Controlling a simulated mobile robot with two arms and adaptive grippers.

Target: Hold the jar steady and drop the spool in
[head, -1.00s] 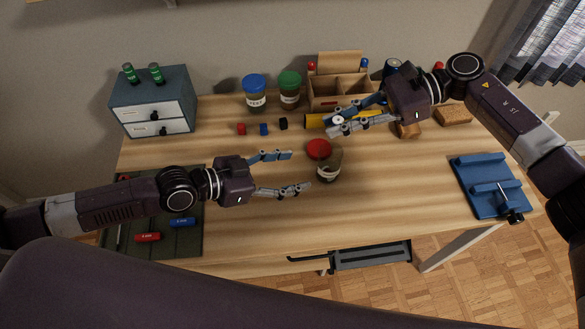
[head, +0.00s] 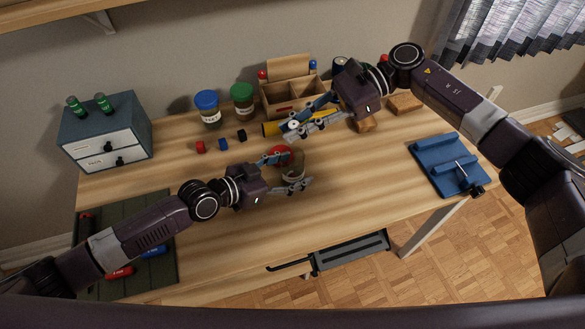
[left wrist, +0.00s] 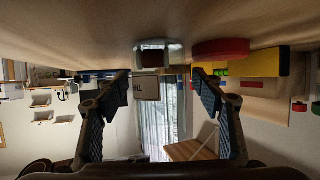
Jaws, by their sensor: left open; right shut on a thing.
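The jar (head: 293,172) is a small clear one standing on the desk, partly hidden by my left gripper. In the left wrist view the jar (left wrist: 147,88) carries a pale label and stands between the fingers, with gaps on both sides. My left gripper (head: 292,172) is open, with its fingers reaching around the jar. A red lid (left wrist: 220,48) lies on the desk beside the jar. My right gripper (head: 287,131) is shut on the spool (head: 293,125), a small white-ended piece, above the desk behind the jar.
A yellow level (head: 269,129) lies behind my right gripper. Jars with blue (head: 206,100) and green (head: 242,91) lids, a wooden caddy (head: 280,97) and a drawer box (head: 104,135) stand at the back. A blue vise-like fixture (head: 448,166) is at right. The front middle is clear.

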